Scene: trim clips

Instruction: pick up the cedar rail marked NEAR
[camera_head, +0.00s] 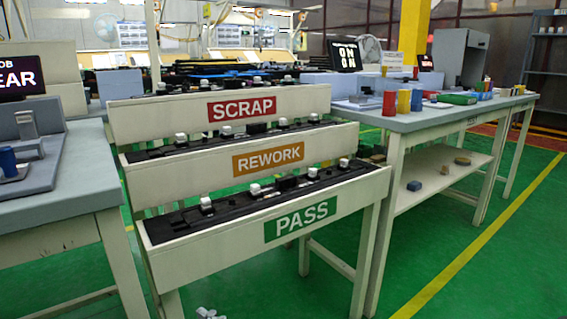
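I cannot make out a cedar rail marked NEAR in the head view. A dark screen (18,76) at the left edge shows cut-off white letters ending in "EAR". Black strips with white and dark clips lie along the tiers of a cream rack: the PASS tier (240,238) lowest, the REWORK tier (215,171) in the middle and the SCRAP tier (160,116) on top. No marking is readable on the strips. Neither of my grippers is in view.
A left table (75,185) holds a grey fixture and a blue cylinder (8,161). A right table (430,117) holds red, yellow and blue cylinders and a green box (456,99). Small blocks lie on its lower shelf (430,195). Green floor (500,260) is clear at right.

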